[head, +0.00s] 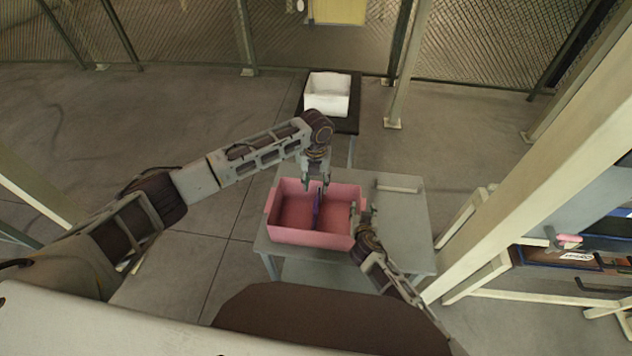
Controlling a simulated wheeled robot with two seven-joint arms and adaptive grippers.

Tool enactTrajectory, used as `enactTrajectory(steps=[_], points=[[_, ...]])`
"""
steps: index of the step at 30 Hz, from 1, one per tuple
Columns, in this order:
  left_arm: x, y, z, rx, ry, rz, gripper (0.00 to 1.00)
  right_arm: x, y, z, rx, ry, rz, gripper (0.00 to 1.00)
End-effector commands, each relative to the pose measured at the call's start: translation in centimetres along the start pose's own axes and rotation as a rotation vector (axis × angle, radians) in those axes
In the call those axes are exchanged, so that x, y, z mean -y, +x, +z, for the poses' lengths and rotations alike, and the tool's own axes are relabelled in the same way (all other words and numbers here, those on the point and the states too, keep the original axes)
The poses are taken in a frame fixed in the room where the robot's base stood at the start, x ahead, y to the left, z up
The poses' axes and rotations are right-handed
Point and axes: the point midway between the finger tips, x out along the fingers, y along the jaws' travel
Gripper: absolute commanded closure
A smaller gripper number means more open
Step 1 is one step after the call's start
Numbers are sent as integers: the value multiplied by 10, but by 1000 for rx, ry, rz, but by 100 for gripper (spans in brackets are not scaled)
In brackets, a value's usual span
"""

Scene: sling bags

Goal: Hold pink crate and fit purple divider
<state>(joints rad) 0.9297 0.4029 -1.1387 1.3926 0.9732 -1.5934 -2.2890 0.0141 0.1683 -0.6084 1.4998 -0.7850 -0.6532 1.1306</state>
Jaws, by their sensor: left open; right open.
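The pink crate (297,238) stands upright on a grey table (407,223), open at the top. The purple divider (317,208) stands inside it, across the crate near its middle; whether it is fully seated I cannot tell. My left gripper (315,186) is open and points down over the crate's far side, at the top of the divider. Whether it touches the divider is unclear. My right gripper (354,212) is open at the crate's right wall. My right wrist hides part of the crate's near right corner.
A pale bar (399,184) lies at the table's far right, and the table's right side is otherwise clear. A white bin (327,94) sits on a dark stand behind. A beam frame with shelves (570,240) stands at the right.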

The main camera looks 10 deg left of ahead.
Motion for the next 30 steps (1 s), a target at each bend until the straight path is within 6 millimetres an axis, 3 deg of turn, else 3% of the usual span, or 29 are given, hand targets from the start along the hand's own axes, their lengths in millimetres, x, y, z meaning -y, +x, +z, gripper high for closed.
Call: enactTrajectory(steps=[30], points=[[0,0,0,0,0,0,57,0,-92,0,1,1,0,54]])
